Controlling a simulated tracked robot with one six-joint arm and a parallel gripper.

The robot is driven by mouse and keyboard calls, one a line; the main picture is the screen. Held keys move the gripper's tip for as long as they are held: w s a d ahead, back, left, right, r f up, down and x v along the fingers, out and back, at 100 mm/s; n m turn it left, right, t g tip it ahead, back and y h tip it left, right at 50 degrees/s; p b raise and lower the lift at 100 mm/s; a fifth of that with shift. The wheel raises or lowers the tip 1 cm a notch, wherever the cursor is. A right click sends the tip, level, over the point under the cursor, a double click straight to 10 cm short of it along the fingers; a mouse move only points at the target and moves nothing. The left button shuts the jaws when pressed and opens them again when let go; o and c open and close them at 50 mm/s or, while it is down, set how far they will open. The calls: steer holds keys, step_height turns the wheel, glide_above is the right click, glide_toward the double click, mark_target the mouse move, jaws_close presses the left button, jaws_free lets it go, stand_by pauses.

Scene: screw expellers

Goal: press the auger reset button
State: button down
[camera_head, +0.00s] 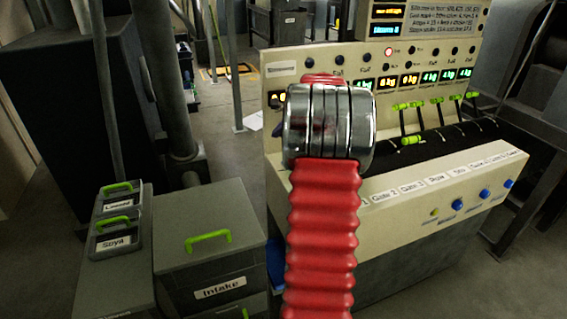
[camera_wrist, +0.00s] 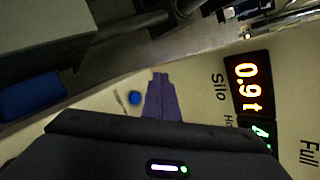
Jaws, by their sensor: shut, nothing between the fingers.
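The cream control console (camera_head: 440,185) stands right of centre in the head view. Its sloped front carries blue buttons (camera_head: 484,193) and a yellow one (camera_head: 435,212) above small labels too small to read. In the wrist view a small blue button (camera_wrist: 134,97) sits on the cream panel. Its label is not legible, so I cannot tell which one is the auger reset. My gripper (camera_wrist: 161,76) shows there as shut, empty purple-dark fingers pointing at the panel, just beside that button in the picture.
The console carries green-handled levers (camera_head: 437,100) and lit weight displays; one display (camera_wrist: 246,85) reads 0.9 t near "Silo". Grey bins marked Intake (camera_head: 215,270) and Soya (camera_head: 112,265) stand at left. A dark post (camera_head: 168,80) rises behind them. Floor shows between post and console.

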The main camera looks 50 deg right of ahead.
steer(key=shift+m, duration=0.7)
steer(key=d, duration=0.1)
steer(key=s+d+f, duration=0.1)
steer(key=d, duration=0.1)
steer(key=shift+s+d+f, duration=0.15)
steer(key=shift+s+d, duration=0.05)
steer(key=shift+d, duration=0.2)
steer(key=shift+f, duration=0.15)
steer(key=shift+f, duration=4.25)
steer(key=shift+f, duration=0.15)
steer(key=shift+s+f, duration=0.1)
steer(key=shift+f, duration=0.15)
